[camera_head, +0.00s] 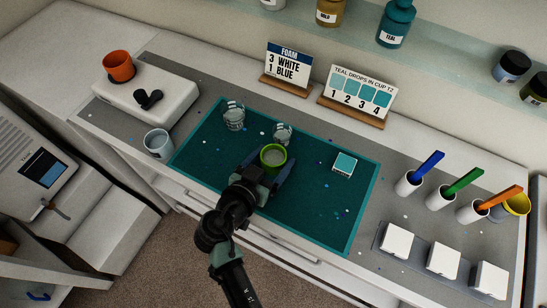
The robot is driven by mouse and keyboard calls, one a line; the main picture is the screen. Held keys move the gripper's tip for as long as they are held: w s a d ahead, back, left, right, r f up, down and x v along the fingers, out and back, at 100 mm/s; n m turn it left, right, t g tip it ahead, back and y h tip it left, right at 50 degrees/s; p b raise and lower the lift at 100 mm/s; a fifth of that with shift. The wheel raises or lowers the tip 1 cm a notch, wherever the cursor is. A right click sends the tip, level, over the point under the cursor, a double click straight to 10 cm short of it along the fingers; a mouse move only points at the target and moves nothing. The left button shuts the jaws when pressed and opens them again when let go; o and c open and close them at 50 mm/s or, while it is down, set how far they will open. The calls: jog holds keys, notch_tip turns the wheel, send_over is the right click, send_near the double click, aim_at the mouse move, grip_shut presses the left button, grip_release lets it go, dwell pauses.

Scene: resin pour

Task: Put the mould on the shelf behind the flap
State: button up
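A small white square block with a teal top (345,163), which looks like the mould, sits on the right part of the dark green mat (310,215). My gripper (272,164) is over the middle of the mat, left of the block and apart from it. Its two fingers are on either side of a green-rimmed cup (273,157); whether they press on it I cannot tell.
Two clear cups (233,115) (283,133) stand behind the green one. A white cup (158,143) stands left of the mat. Several white blocks (397,241) line the front right, before cups with coloured sticks (409,182). Two signs (357,97) stand behind. A screen device (43,168) is at left.

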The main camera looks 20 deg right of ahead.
jog(key=shift+r, duration=0.1)
jog(key=c, duration=1.2)
